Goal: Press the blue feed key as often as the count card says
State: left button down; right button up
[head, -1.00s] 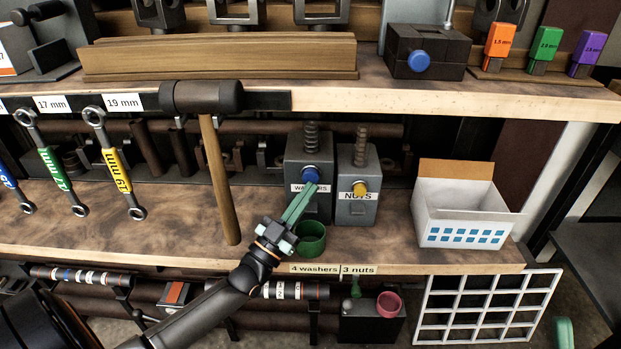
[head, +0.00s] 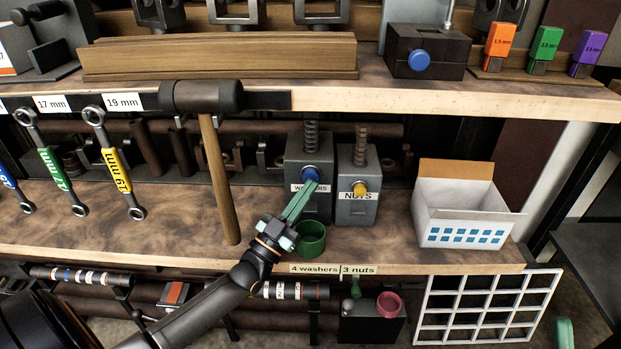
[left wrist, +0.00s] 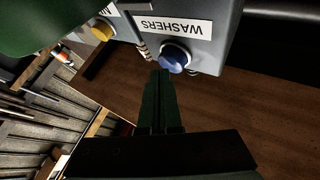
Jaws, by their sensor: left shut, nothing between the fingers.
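The blue feed key (head: 311,174) is on the front of the grey washers dispenser (head: 322,207), above its WASHERS label. It also shows in the left wrist view (left wrist: 174,57). My left gripper (head: 315,185) is shut and empty, its green fingertips right at the key's lower edge in the head view. In the left wrist view the tips end just beside the key; I cannot tell whether they touch it. The count card (head: 314,268) on the shelf edge reads "4 washers"; beside it is "3 nuts" (head: 358,269). A green cup (head: 311,238) stands below the washers dispenser. My right gripper is out of view.
The nuts dispenser (head: 357,207) with a yellow key (head: 360,188) stands close on the right. A white box (head: 466,214) stands further right. The upper shelf (head: 440,98) overhangs behind.

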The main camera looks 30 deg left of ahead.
pick_arm(q)
jog(key=shift+w+a, duration=0.3)
jog(key=shift+w, duration=0.2)
dwell(0.6)
dwell(0.3)
jog(key=shift+s+d+p, duration=0.5)
jog(key=shift+s+d, duration=0.05)
jog(key=shift+s, duration=0.35)
jog(key=s+d+p, duration=0.1)
jog(key=s+p, duration=0.1)
jog(key=s, duration=0.1)
jog(key=s+d+p, duration=0.1)
jog(key=shift+s+d, duration=0.15)
jog(key=shift+d, duration=0.15)
